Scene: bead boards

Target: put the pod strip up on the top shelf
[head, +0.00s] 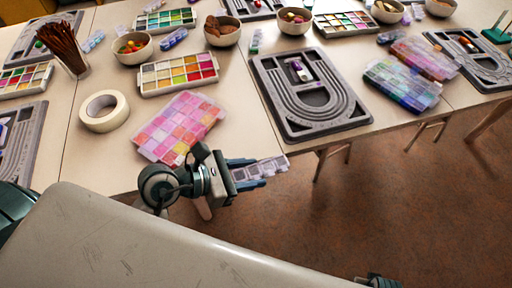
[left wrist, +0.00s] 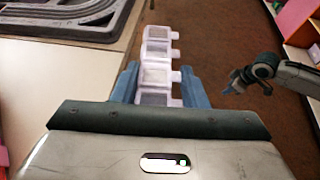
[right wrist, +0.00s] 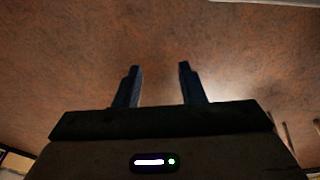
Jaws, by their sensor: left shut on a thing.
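The pod strip (head: 270,170) is a row of several clear lidded compartments. My left gripper (head: 250,173) is shut on it and holds it out past the table's front edge, over the floor. In the left wrist view the strip (left wrist: 157,50) runs forward between the two blue fingers. My right gripper (right wrist: 158,85) is open and empty in the right wrist view, with only brown floor beyond it. It also shows at the right of the left wrist view (left wrist: 245,80). No top shelf shows clearly.
In the left wrist view, a shelf-like unit (left wrist: 297,20) with coloured items is cut off at the right edge. The table holds a pink bead box (head: 180,126), a grey bead board (head: 310,92), a tape roll (head: 104,111) and bowls. Open floor (head: 400,200) lies in front.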

